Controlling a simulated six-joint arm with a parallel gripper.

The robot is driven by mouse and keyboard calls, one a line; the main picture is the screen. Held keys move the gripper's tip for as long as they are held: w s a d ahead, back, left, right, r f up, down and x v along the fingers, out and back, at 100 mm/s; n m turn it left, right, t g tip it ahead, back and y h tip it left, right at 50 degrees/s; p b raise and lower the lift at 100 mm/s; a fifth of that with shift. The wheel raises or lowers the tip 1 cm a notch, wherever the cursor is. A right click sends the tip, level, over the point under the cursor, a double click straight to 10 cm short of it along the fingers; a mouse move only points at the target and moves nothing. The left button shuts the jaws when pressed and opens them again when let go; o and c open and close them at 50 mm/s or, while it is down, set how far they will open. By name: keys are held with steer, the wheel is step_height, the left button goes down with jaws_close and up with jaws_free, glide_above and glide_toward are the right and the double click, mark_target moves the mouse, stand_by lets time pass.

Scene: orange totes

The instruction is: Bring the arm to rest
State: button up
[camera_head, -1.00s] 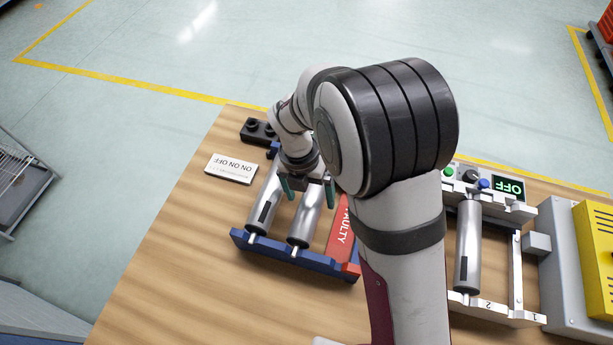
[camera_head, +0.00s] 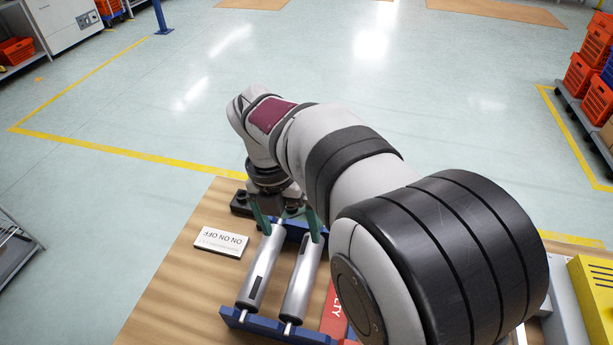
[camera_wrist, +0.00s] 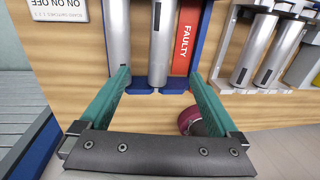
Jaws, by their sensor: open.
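My gripper (camera_head: 287,222) is at the far end of my arm, above the back of the blue rack. Its two green fingers are spread apart with nothing between them. In the wrist view my gripper (camera_wrist: 158,92) also shows open and empty. Two silver cylinders, the left one (camera_head: 262,266) and the right one (camera_head: 302,278), lie side by side in the blue rack (camera_head: 262,325). My arm links cover much of the right side of the head view.
A white ON/OFF card (camera_head: 221,241) lies left of the rack. A red FAULTY strip (camera_wrist: 185,44) is beside the cylinders. More silver cylinders (camera_wrist: 233,62) sit in a light fixture to the right. A yellow box (camera_head: 592,285) stands at the right.

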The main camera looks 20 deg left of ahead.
steer(key=s+d+r+m+y, duration=0.15)
steer(key=s+d+m, duration=0.35)
steer(key=d+m, duration=0.5)
steer(key=s+d+r+m+y, duration=0.15)
steer(key=s+d+m, duration=0.3)
steer(key=m, duration=0.95)
steer(key=s+d+f+m, duration=0.1)
steer(key=s+m, duration=0.3)
steer(key=m, duration=0.4)
steer(key=s+d+f+m, duration=0.1)
steer(key=s+d+m, duration=0.2)
steer(key=m, duration=0.6)
steer(key=shift+s+d+f+m, duration=0.2)
steer(key=shift+s+f+m, duration=0.15)
steer(key=shift+s, duration=0.75)
steer(key=shift+c, duration=0.2)
